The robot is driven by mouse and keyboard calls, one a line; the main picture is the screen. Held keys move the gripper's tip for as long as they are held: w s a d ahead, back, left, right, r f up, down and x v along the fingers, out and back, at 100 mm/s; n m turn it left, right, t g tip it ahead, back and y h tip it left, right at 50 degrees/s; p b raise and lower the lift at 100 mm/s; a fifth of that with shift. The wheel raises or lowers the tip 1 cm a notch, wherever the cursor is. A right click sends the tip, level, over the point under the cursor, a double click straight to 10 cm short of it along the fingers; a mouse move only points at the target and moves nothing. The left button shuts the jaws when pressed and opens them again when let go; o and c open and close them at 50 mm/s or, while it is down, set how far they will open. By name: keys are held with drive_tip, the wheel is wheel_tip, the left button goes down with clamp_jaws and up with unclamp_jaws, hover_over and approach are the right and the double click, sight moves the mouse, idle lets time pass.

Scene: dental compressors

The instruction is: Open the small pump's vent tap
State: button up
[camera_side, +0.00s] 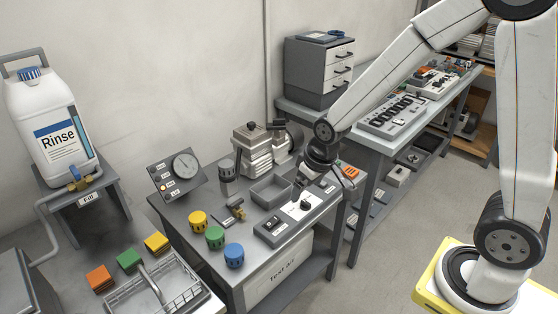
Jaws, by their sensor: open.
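A small grey pump (257,150) with a dark knob on top stands at the back of the grey work table (205,270). A small brass tap fitting (236,210) is on the table in front of a short grey cylinder (226,173). I cannot tell whether this fitting is the pump's vent tap, or its handle position. My gripper (322,188) is open, pointing down over the right part of the table, to the right of the pump and apart from it. What lies directly behind the gripper is partly hidden.
Yellow (198,222), green (214,238) and blue (234,255) knobs line the front left. A gauge panel (177,174), an open grey tray (271,191) and a switch box (271,229) share the table. A Rinse jug (50,125) stands left.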

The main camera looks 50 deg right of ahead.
drive_tip(key=w+f, duration=0.4)
drive_tip(key=w, duration=0.7)
drive_tip(key=t, duration=0.1)
approach(237, 202)
drive_tip(key=shift+w+f, duration=0.1)
drive_tip(key=shift+f, duration=0.35)
drive_tip(key=shift+f, duration=0.1)
drive_tip(key=shift+x, duration=3.75)
drive_tip(key=shift+w, duration=0.1)
drive_tip(key=c, duration=1.1)
